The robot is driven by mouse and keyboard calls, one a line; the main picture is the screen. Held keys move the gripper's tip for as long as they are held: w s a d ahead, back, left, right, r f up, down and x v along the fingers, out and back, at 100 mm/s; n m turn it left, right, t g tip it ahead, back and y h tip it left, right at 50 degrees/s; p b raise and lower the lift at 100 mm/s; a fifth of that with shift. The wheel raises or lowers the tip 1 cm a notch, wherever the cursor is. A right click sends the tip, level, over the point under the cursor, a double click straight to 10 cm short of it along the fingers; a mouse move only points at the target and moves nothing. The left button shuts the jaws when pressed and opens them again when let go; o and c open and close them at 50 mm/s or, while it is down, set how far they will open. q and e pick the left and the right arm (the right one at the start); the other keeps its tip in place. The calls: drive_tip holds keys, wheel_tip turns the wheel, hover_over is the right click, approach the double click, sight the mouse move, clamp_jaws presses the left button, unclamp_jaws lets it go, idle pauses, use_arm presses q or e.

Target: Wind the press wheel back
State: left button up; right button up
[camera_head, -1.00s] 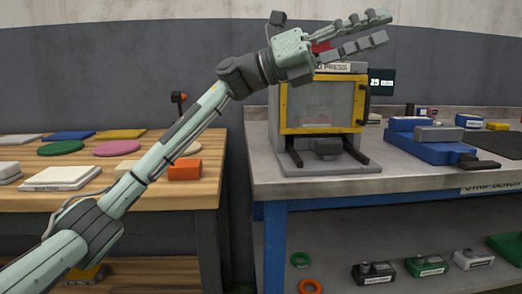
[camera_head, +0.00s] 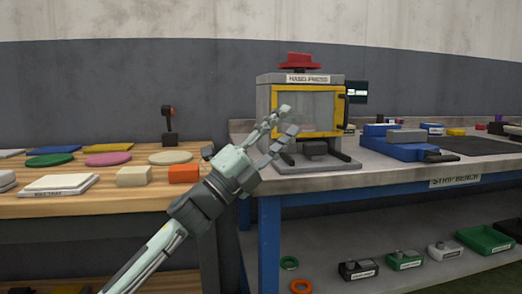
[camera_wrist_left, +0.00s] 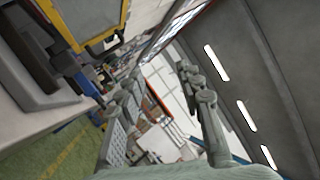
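The hand press (camera_head: 300,85) stands on the left end of the steel bench, a grey box with a yellow-framed clear front. Its red press wheel (camera_head: 299,61) sits on top, fully in sight. My left gripper (camera_head: 287,122) is open and empty, in front of the press's lower left side and below the wheel. In the left wrist view the two fingers (camera_wrist_left: 158,85) are apart with nothing between them, and the press's yellow frame (camera_wrist_left: 104,37) shows at upper left. My right gripper is in neither view.
A blue vise (camera_head: 405,150) stands right of the press. The wooden table (camera_head: 120,195) at left holds coloured discs, slabs and an orange block (camera_head: 184,174). A small dark display (camera_head: 357,92) is beside the press. Space above the wheel is clear.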

use_arm(q)
drive_tip(key=shift+s+a+f+n+t+y, duration=0.2)
drive_tip(key=shift+a+f+n+t+y, duration=0.35)
drive_tip(key=shift+f+n, duration=0.25)
drive_tip(key=shift+s+a+f+n+t+y, duration=0.2)
drive_tip(key=shift+a+f+n+t+y, duration=0.25)
drive_tip(key=shift+a+f+n+y, duration=0.25)
drive_tip(key=shift+d+f, duration=0.1)
drive_tip(key=shift+d, duration=0.05)
